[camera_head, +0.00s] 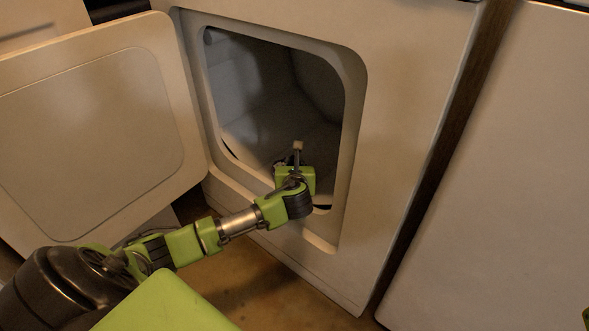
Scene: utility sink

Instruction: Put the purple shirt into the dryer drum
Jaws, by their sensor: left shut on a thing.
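The dryer (395,130) stands in the middle with its front opening uncovered. The dryer drum (262,95) shows as a dark grey hollow inside. My left gripper (297,148) is at the lower part of the opening, reaching into it, with its fingers pointing inward. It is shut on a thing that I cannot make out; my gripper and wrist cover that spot. No purple cloth can be made out in this view.
The dryer door (90,130) is swung open to the left, above my left arm. Another white appliance (500,170) stands on the right across a narrow gap. Brown floor (245,285) shows below.

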